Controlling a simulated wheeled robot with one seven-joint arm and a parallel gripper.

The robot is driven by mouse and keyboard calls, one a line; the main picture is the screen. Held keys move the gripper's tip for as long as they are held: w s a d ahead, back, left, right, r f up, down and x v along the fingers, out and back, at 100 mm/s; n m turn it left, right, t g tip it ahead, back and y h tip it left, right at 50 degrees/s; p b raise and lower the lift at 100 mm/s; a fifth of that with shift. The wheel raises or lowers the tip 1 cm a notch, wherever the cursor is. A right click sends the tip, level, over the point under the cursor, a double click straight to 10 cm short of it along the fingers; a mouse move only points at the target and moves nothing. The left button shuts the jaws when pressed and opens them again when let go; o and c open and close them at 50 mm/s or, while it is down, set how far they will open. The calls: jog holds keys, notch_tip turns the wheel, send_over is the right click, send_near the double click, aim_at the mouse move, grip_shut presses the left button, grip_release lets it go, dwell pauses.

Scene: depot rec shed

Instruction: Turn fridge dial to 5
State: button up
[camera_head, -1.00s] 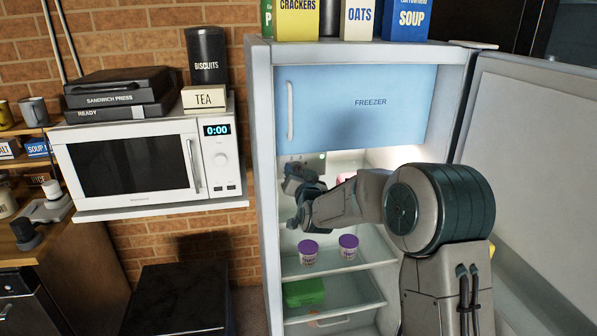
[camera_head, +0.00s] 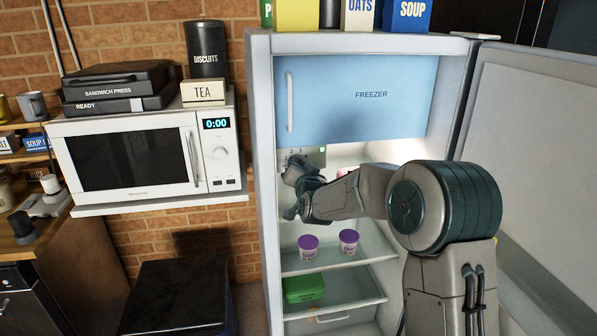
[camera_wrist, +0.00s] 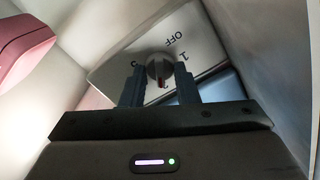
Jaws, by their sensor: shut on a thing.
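The fridge dial (camera_wrist: 158,67) is a round grey knob on a pale panel (camera_wrist: 206,50) in the wrist view. OFF, a 1 and part of another mark show around it; a 5 cannot be made out. A small red mark is on the knob's lower edge in the picture. My gripper (camera_wrist: 160,76) has one dark finger on each side of the knob and is shut on it. In the head view my gripper (camera_head: 300,168) is inside the open fridge (camera_head: 262,200), below the freezer door, and hides the dial there.
The freezer door (camera_head: 355,95) is shut above my arm. Two purple-lidded tubs (camera_head: 308,246) stand on a shelf below, with a green box (camera_head: 304,289) lower down. A pink thing (camera_wrist: 30,48) is close by at left in the wrist view. The open fridge door (camera_head: 530,150) is at right.

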jog(key=shift+m+b, duration=9.4)
jog(key=shift+b, duration=1.3)
jog(key=o, duration=1)
jog(key=shift+c, duration=0.2)
jog(key=shift+s, duration=0.1)
jog(key=b+v, duration=0.7)
jog(key=v, duration=0.6)
jog(key=shift+s, duration=0.3)
